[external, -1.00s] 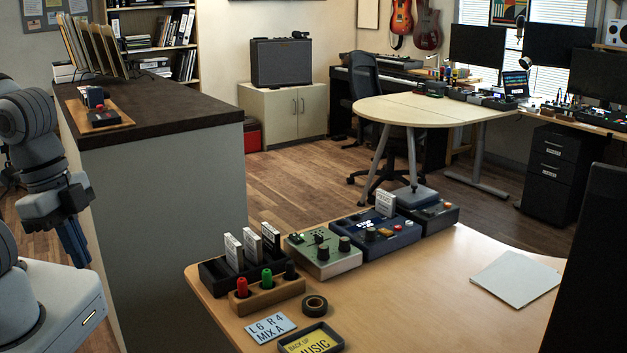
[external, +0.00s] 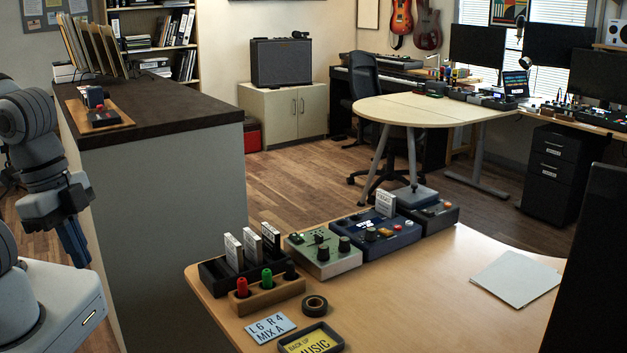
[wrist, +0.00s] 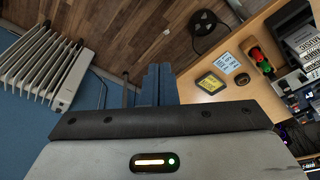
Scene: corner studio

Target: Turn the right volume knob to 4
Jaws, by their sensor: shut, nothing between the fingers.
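A pale green-grey box (external: 312,264) with dark knobs stands on the wooden table, near the middle of the external view. Its right black knob (external: 344,244) sits beside a left black knob (external: 323,253). The scale marks are too small to read. A light blue card (external: 270,327) reading "L6 R4 MIX A" lies at the table's front; it also shows in the wrist view (wrist: 228,63). My gripper (external: 80,259) is at the far left of the external view, well away from the box. Its blue fingers (wrist: 158,84) are shut and empty in the wrist view.
A wooden holder (external: 268,297) with red and green pieces, a tape roll (external: 315,300) and a dark tray (external: 330,333) crowd the table's near left. A blue box (external: 381,245) adjoins the green-grey one. A tall dark-topped cabinet (external: 175,180) stands between my arm and the room behind.

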